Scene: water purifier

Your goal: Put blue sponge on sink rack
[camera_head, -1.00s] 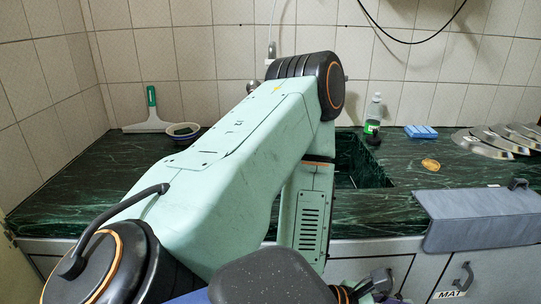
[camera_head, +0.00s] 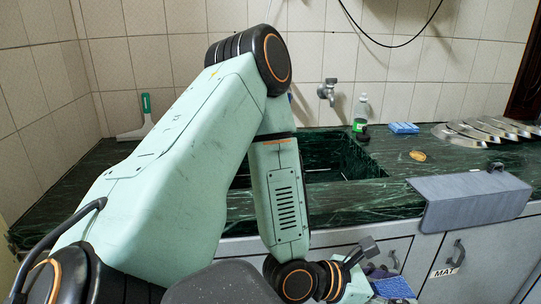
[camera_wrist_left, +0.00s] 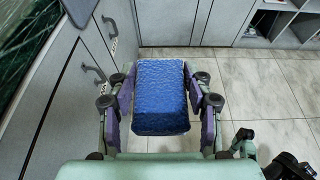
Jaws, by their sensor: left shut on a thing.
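My left gripper (camera_wrist_left: 161,103) is shut on a blue sponge (camera_wrist_left: 160,88), whose broad face fills the space between the fingers in the left wrist view. In the head view, my left gripper (camera_head: 372,272) is low in front of the cabinet doors, below the counter edge, with the blue sponge (camera_head: 394,287) cut by the bottom edge. The sink (camera_head: 335,158) is a dark basin in the green counter, partly hidden by my left arm. I cannot make out a sink rack for certain. My right gripper is not in view.
Metal lids (camera_head: 480,131) lie at the right. A grey panel (camera_head: 470,200) overhangs the front edge. Cabinet doors (camera_head: 436,263) are close to the gripper.

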